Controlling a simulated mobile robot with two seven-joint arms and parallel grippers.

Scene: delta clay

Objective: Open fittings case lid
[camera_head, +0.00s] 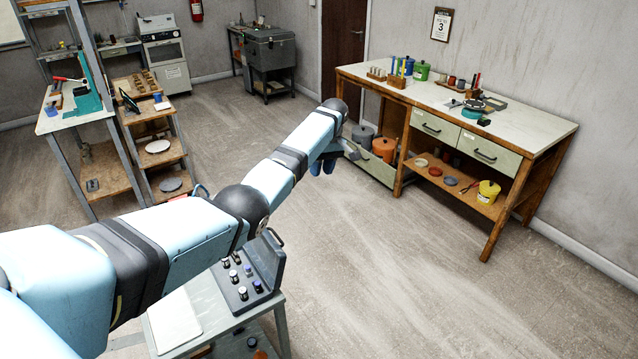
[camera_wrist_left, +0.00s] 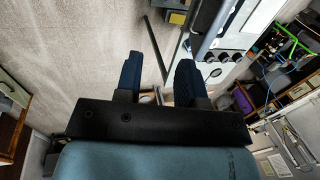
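The fittings case (camera_head: 236,297) is a dark grey case on a small table in the lower middle of the head view. Its lid (camera_head: 268,258) stands raised at the case's right side, with a dark handle at its top. Several dark and silver fittings show inside. My left gripper (camera_head: 328,163) is beyond the case and above it in the picture, apart from the lid. In the left wrist view my left gripper (camera_wrist_left: 158,78) has its two blue fingers spread with nothing between them. My left arm hides part of the case's back side. My right gripper is in neither view.
The small table (camera_head: 284,325) also holds a pale flat panel (camera_head: 174,320) left of the case. A wooden workbench (camera_head: 520,122) stands along the right wall. Shelves (camera_head: 160,147) stand at the left. The floor between is clear.

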